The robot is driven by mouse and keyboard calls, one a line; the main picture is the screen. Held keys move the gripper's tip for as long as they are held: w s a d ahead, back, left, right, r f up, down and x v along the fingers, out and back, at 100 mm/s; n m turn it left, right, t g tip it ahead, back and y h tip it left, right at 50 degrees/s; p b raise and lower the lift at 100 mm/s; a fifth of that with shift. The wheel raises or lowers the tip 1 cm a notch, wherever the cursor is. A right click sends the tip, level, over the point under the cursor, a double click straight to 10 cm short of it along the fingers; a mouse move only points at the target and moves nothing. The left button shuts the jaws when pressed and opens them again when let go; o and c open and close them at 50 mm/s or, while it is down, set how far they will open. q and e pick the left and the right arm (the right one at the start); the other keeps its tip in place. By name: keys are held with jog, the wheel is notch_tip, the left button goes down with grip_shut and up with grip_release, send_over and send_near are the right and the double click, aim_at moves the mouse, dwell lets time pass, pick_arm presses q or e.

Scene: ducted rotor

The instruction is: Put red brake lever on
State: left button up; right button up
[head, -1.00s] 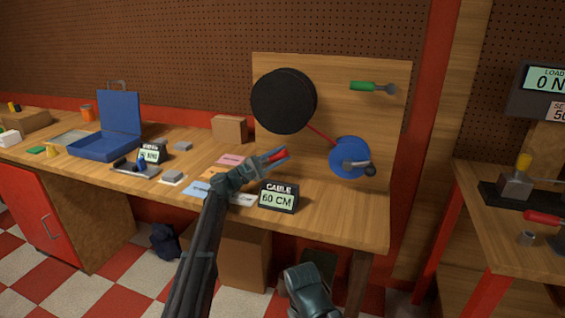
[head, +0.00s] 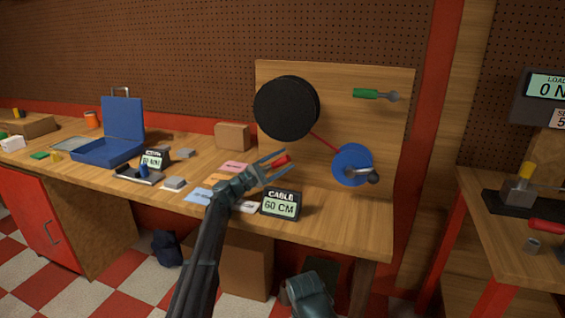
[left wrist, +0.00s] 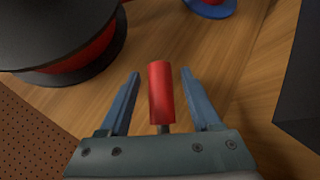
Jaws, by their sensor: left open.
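The red handle (head: 281,160) of the brake lever is in front of the lower left of the upright wooden board (head: 395,140). My left gripper (head: 277,162) is open around it. In the left wrist view the red handle (left wrist: 160,92) lies between the two blue fingers (left wrist: 157,95), with a gap on each side. A short dark stem runs from the handle to behind the gripper's palm, where its far end is hidden. A green-handled lever (head: 367,93) is on the board's upper right. My right gripper's fingers are not visible.
A black drum (head: 286,108) is on the board, with a red cable to a blue wheel (head: 350,158). A blue case (head: 107,150) is farther left.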

aim_at(278, 164)
pick_arm(q)
jog(key=b+v, duration=0.1)
jog(key=v, duration=0.2)
jog(key=shift+f, duration=0.1)
jog(key=s+a, duration=0.2)
jog(key=a, duration=0.1)
jog(key=s+a, duration=0.2)
jog(key=a, duration=0.2)
jog(key=s+a, duration=0.1)
jog(key=a, duration=0.2)
jog(key=shift+s+a, duration=0.3)
jog(key=shift+s, duration=0.1)
